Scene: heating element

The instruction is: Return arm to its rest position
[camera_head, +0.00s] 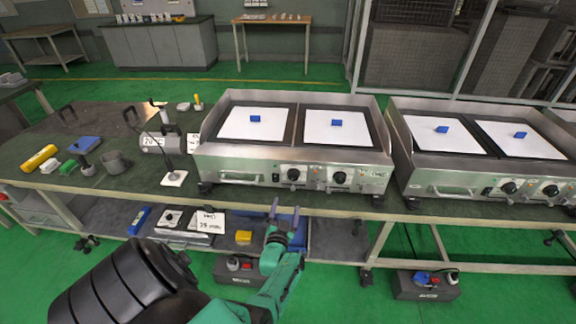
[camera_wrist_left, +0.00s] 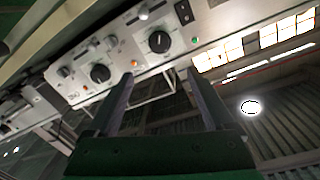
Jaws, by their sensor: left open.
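My left gripper (camera_head: 285,211) is in front of the bench's front edge, below the left heating unit (camera_head: 240,166). It is open, with nothing between its fingers. In the left wrist view its two fingers (camera_wrist_left: 160,76) stand apart, and the unit's front panel with black knobs (camera_wrist_left: 159,41) lies beyond them, tilted in the picture. My left arm (camera_head: 250,300) reaches in from the bottom of the head view. My right gripper is not in view.
White plates with blue blocks (camera_head: 254,119) lie on both units. A second heating unit (camera_head: 440,180) stands at right. A grey cup (camera_head: 115,162) and a yellow cylinder (camera_head: 39,158) are on the bench's left. The lower shelf holds a sign (camera_head: 211,222) and a yellow block (camera_head: 243,237).

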